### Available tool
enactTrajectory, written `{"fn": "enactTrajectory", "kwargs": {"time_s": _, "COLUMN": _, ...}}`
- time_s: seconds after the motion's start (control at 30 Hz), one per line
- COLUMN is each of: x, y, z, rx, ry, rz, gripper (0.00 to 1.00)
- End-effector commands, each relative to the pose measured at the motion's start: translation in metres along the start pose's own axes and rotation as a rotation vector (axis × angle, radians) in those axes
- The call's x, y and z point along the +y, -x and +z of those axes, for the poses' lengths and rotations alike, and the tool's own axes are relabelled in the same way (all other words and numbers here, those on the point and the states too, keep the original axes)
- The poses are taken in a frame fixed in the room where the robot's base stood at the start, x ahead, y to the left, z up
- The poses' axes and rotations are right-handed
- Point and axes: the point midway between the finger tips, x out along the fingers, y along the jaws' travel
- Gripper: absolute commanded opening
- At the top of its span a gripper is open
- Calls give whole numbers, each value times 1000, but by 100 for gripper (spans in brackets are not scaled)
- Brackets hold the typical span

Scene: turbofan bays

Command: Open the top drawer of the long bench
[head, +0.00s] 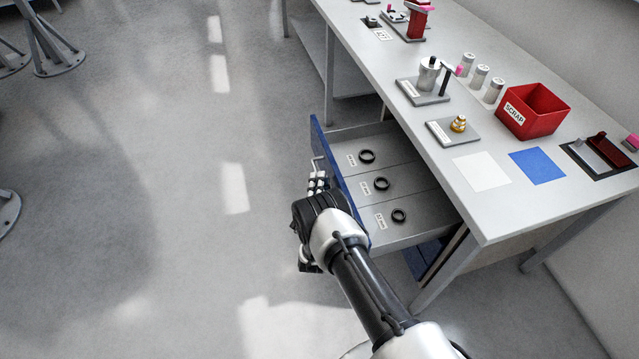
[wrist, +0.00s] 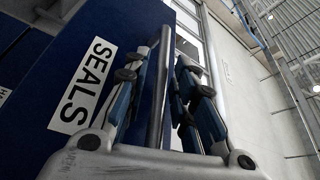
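The top drawer (head: 415,232) of the long bench (head: 462,190) stands pulled well out, its blue front (head: 335,165) away from the bench. Inside, three labelled compartments each hold a black ring. In the wrist view the blue front (wrist: 85,45) carries a "SEALS" label. My gripper (head: 318,182) is at the outer side of the drawer front, by the bar handle (head: 317,162). In the wrist view the handle (wrist: 160,85) runs between the two fingers of my gripper (wrist: 162,65), with visible gaps beside it, so the fingers look open around it.
On the bench top are a red scrap bin (head: 533,108), a brass part on a grey plate (head: 453,132), a white sheet (head: 481,171) and a blue sheet (head: 537,165). A bench leg (head: 440,280) stands right of the drawer. The floor left of the drawer is clear.

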Motion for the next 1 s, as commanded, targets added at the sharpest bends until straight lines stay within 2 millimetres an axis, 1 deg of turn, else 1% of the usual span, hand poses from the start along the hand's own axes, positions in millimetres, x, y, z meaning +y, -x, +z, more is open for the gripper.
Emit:
{"fn": "enactTrajectory", "kwargs": {"time_s": 0.33, "x": 0, "y": 0, "z": 0, "rx": 1, "ry": 0, "rz": 0, "gripper": 31}}
{"fn": "enactTrajectory", "kwargs": {"time_s": 0.47, "x": 0, "y": 9, "z": 0, "rx": 0, "ry": 0, "rz": 2, "gripper": 31}}
{"fn": "enactTrajectory", "kwargs": {"time_s": 0.57, "x": 0, "y": 26, "z": 1, "rx": -3, "ry": 2, "rz": 2, "gripper": 31}}
{"fn": "enactTrajectory", "kwargs": {"time_s": 0.8, "x": 0, "y": 78, "z": 1, "rx": -3, "ry": 3, "rz": 1, "gripper": 31}}
{"fn": "enactTrajectory", "kwargs": {"time_s": 0.9, "x": 0, "y": 96, "z": 1, "rx": -3, "ry": 2, "rz": 1, "gripper": 31}}
{"fn": "enactTrajectory", "kwargs": {"time_s": 1.0, "x": 0, "y": 109, "z": 1, "rx": -2, "ry": 2, "rz": 1, "gripper": 31}}
